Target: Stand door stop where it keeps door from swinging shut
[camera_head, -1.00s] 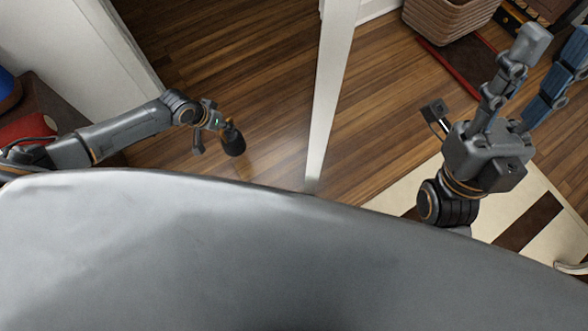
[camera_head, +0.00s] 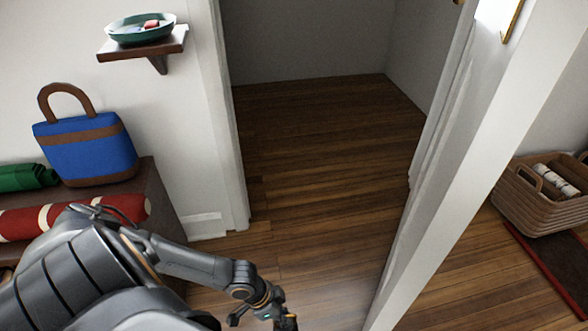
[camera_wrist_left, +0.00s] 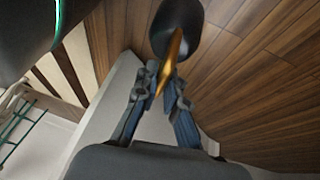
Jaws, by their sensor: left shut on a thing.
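The door stop shows in the left wrist view as a dark rounded body (camera_wrist_left: 178,28) with a gold, tapering handle (camera_wrist_left: 172,62). My left gripper (camera_wrist_left: 168,78) is shut on the handle, with the dark body beyond the fingertips. In the head view, my left gripper (camera_head: 276,318) is at the bottom edge, left of the white door (camera_head: 480,165), and most of the door stop is cut off. The door stands open at the right side of the doorway, its near edge running diagonally down. My right gripper is out of view.
Bare wood floor (camera_head: 320,190) fills the doorway. A bench (camera_head: 165,215) with a blue bag (camera_head: 90,152) and a red roll (camera_head: 25,222) stands left. A wall shelf (camera_head: 150,48) holds a green bowl (camera_head: 140,32). A wicker basket (camera_head: 530,205) is right of the door.

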